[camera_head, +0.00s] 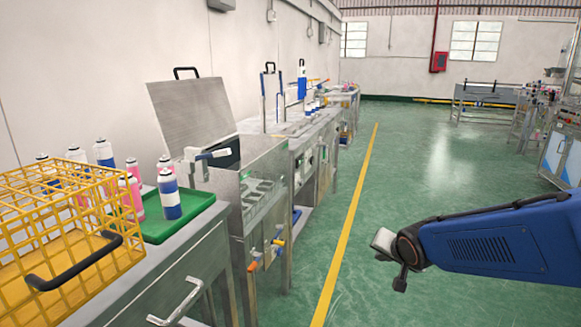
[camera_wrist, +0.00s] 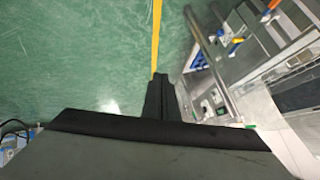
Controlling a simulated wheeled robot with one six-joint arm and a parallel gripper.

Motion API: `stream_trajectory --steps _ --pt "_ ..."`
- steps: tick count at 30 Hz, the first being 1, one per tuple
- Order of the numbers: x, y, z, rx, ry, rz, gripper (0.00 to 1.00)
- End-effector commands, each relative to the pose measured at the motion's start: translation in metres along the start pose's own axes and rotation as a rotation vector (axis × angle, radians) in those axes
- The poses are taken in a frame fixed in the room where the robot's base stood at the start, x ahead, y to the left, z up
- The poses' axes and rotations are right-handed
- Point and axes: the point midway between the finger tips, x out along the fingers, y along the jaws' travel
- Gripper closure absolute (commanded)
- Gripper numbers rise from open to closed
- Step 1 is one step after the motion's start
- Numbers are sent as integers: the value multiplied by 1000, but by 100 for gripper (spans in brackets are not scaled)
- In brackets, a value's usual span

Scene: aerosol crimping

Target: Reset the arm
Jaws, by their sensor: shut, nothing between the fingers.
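My arm reaches in from the right edge of the head view, a blue link over the green floor. The gripper itself cannot be made out clearly there. In the wrist view my gripper (camera_wrist: 160,78) shows as two dark fingers pressed together, with nothing between them. It is over the open floor, apart from the benches, with the yellow floor line (camera_wrist: 156,35) running up from its tips.
A yellow wire basket (camera_head: 70,225) and several spray cans stand on the left bench, some on a green tray (camera_head: 185,222). A steel basin with a raised lid (camera_head: 190,115) follows. The floor (camera_head: 420,180) right of the yellow line is clear. Machines stand at far right.

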Motion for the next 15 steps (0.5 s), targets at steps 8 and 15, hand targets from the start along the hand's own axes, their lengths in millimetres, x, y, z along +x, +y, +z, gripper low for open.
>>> stream_trajectory --steps 8,15 --pt "-79 46 24 -171 -76 109 100" --pt "-144 81 65 -324 -189 153 100"
